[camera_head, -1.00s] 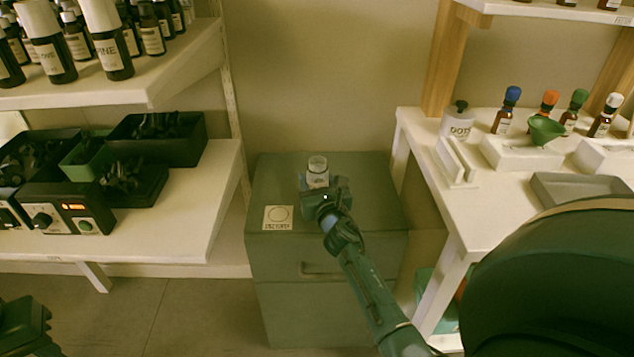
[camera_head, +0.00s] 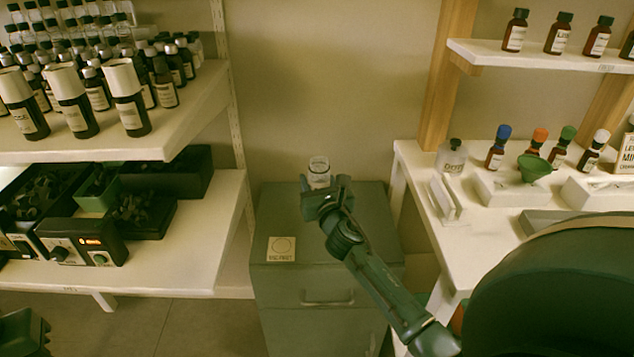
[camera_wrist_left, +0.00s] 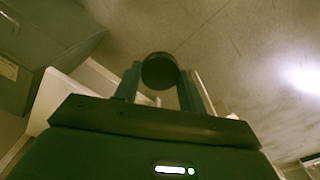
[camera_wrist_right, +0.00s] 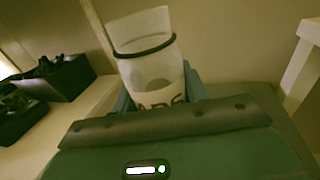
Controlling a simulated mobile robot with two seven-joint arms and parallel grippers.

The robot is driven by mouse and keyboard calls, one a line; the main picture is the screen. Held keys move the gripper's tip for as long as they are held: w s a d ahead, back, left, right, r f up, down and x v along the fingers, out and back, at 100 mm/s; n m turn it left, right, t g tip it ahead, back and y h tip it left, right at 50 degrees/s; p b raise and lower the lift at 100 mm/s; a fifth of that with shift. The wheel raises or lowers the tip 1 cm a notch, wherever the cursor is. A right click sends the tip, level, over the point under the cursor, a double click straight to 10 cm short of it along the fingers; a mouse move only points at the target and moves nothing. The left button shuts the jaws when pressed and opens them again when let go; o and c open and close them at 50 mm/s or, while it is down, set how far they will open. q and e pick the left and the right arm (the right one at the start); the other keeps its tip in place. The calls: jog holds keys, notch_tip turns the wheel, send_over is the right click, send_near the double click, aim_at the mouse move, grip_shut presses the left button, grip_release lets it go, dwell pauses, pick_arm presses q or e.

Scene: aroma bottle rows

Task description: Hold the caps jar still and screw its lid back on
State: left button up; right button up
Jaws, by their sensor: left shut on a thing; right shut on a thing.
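The caps jar (camera_head: 319,172) is a clear, open-topped jar with a pale label. In the right wrist view the jar (camera_wrist_right: 150,60) shows a dark ring around its neck and part of its lettering. My right gripper (camera_head: 326,192) is shut around the jar's lower part and holds it roughly upright, seemingly above the cabinet top. My left gripper (camera_wrist_left: 160,82) is shut on a round dark lid (camera_wrist_left: 160,70). The lid is well apart from the jar. In the head view only a dark part of my left arm shows at the bottom left corner; the lid is out of that view.
The green-grey cabinet (camera_head: 320,268) has a printed square card (camera_head: 281,249) on its otherwise bare top. A shelf (camera_head: 190,230) with black bins and a control box stands left. A white bench (camera_head: 415,155) with a dots jar (camera_head: 452,157) and dropper bottles stands right.

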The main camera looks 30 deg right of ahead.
jog(key=o, duration=0.4)
jog(key=c, duration=0.7)
jog(key=shift+c, duration=0.2)
